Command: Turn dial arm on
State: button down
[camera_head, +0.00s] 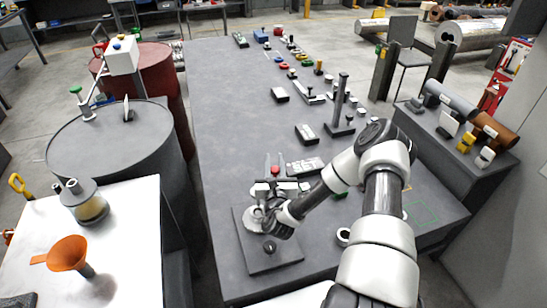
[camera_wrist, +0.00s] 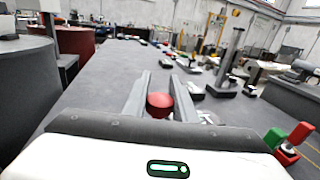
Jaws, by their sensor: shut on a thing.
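A dark square plate (camera_head: 287,258) lies on the near end of the grey table. It bears a pale round fitting (camera_head: 254,218) and a small black knob (camera_head: 269,247). My gripper (camera_head: 275,160) is above the far part of this plate, its two fingers pointing along the table. In the wrist view my gripper (camera_wrist: 162,85) has a red round knob (camera_wrist: 160,104) between its fingers, and it is shut on it. The red knob also shows in the head view (camera_head: 275,170). What the knob is fixed to is hidden by my wrist, so I cannot tell the dial arm's angle.
The long grey table (camera_head: 225,110) holds several small switches and devices along its right side; its left side is clear. Two barrels, one grey (camera_head: 105,145) and one red (camera_head: 160,65), stand at left. A white table (camera_head: 125,240) holds an orange funnel (camera_head: 68,254).

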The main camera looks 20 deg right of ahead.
dwell(0.4)
jog(key=c, duration=1.5)
grip_release()
jog(key=shift+o, duration=0.2)
jog(key=v, duration=1.7)
jog(key=shift+s+a+b, duration=0.2)
jog(key=shift+b, duration=0.1)
